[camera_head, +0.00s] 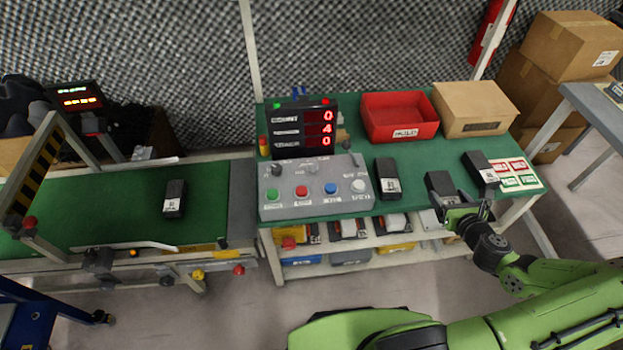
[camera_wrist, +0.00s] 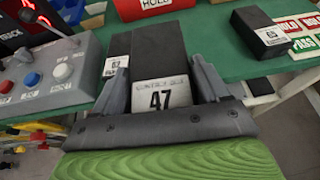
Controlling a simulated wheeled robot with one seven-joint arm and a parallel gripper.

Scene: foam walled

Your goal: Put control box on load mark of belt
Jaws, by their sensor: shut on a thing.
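My gripper (camera_head: 462,208) is shut on a dark control box (camera_head: 439,184) at the front edge of the green bench. In the wrist view the fingers (camera_wrist: 160,80) clasp both sides of this control box, whose white label (camera_wrist: 161,96) reads 47. I cannot tell whether it touches the bench. Another dark box (camera_head: 387,178) stands to its left, and one more (camera_head: 480,167) lies to its right beside the coloured cards. The green belt (camera_head: 110,212) is at the left and carries a dark box (camera_head: 174,198). I cannot make out a load mark on it.
A grey button panel (camera_head: 315,188) and a red-digit display (camera_head: 303,128) stand on the bench between belt and gripper. A red bin (camera_head: 399,117) and a cardboard box (camera_head: 477,108) are at the back. The belt has bare room around its box.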

